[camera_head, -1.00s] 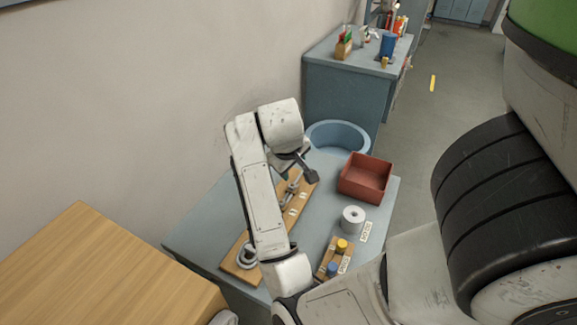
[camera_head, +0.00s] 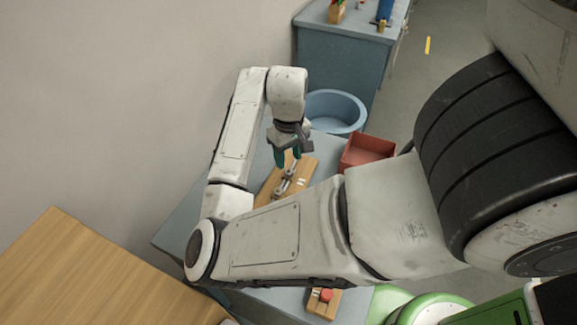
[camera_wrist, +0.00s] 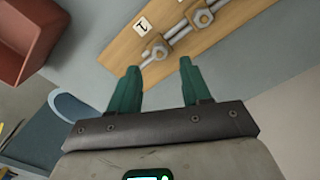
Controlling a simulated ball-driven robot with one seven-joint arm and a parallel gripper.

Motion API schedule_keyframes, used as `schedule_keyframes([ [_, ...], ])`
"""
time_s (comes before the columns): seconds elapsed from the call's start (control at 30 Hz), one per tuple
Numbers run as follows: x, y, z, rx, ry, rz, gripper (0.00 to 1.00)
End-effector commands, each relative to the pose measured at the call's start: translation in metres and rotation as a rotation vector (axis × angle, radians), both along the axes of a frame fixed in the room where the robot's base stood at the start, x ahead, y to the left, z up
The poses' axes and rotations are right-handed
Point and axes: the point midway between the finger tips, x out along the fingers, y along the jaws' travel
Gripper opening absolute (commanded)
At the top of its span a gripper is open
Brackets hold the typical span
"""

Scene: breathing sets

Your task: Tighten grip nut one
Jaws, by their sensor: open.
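A wooden board (camera_head: 304,171) with metal fittings lies on the blue-grey bench. It also shows in the wrist view (camera_wrist: 120,55). Beside the label 1 (camera_wrist: 143,25) sits a metal nut (camera_wrist: 157,52) on a rod, likely grip nut one. A second nut (camera_wrist: 201,18) is farther along the board. My gripper (camera_head: 287,158) hangs above the far end of the board. In the wrist view my gripper (camera_wrist: 158,68) has its two green fingers apart with nothing between them. The nut by label 1 appears just beyond the fingertips, apart from them.
A red box (camera_head: 368,150) stands right of the board, and a blue round tub (camera_head: 334,108) stands behind it. A small wooden block with a red cap (camera_head: 326,295) is at the near edge. A wall runs along the left. My arm hides much of the bench.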

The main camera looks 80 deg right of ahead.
Motion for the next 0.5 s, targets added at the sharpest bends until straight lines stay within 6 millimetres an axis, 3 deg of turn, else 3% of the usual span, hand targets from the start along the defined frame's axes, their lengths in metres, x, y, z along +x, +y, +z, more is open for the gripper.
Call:
schedule_keyframes([
  [0.23,0.000,0.000,-0.038,0.002,0.002,0.001,0.48],
  [0.5,0.000,0.000,-0.052,0.000,0.001,0.000,0.48],
])
